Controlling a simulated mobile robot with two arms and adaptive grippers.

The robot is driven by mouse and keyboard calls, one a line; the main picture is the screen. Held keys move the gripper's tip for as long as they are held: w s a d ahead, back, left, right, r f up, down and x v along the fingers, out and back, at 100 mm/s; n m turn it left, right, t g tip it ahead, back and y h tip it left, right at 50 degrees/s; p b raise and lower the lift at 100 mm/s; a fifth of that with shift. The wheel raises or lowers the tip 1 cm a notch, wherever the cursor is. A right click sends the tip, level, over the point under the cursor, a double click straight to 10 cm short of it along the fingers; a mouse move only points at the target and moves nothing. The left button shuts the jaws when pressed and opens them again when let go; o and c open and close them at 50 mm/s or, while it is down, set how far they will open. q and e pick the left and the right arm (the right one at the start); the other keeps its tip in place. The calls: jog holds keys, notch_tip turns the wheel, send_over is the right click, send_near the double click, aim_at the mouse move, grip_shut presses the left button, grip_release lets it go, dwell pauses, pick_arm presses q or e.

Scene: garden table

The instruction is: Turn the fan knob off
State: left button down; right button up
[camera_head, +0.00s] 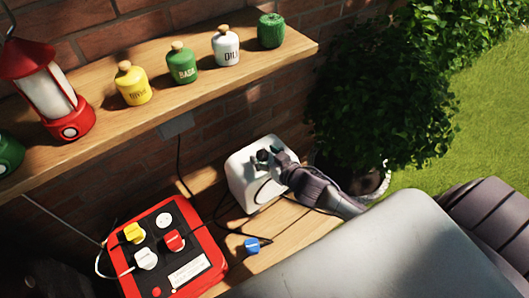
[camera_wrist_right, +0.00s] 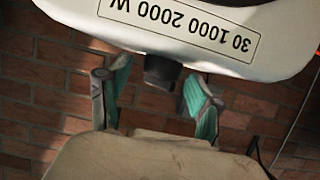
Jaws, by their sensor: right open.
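The white fan unit (camera_head: 250,177) stands on the lower wooden surface against the brick wall. In the right wrist view its white body (camera_wrist_right: 75,10) fills the top, with a label (camera_wrist_right: 180,22) reading "30 1000 2000 W" upside down. The dark fan knob (camera_wrist_right: 162,72) sits below the label. My right gripper (camera_head: 269,153) reaches over the top of the fan from the right. In the right wrist view the right gripper (camera_wrist_right: 157,92) is open, with one teal-padded finger on each side of the knob and gaps visible. My left gripper is not in view.
A red box (camera_head: 205,277) with yellow, white and red plugs stands at the lower left. A blue plug (camera_head: 252,246) lies nearby. A shelf (camera_head: 105,137) above holds a red lantern (camera_head: 48,92) and several jars. A potted bush (camera_head: 385,110) stands behind my right arm.

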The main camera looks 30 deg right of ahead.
jog(key=shift+w+f, duration=0.1)
jog(key=shift+w, duration=0.1)
jog(key=c, duration=1.1)
jog(key=shift+c, duration=0.2)
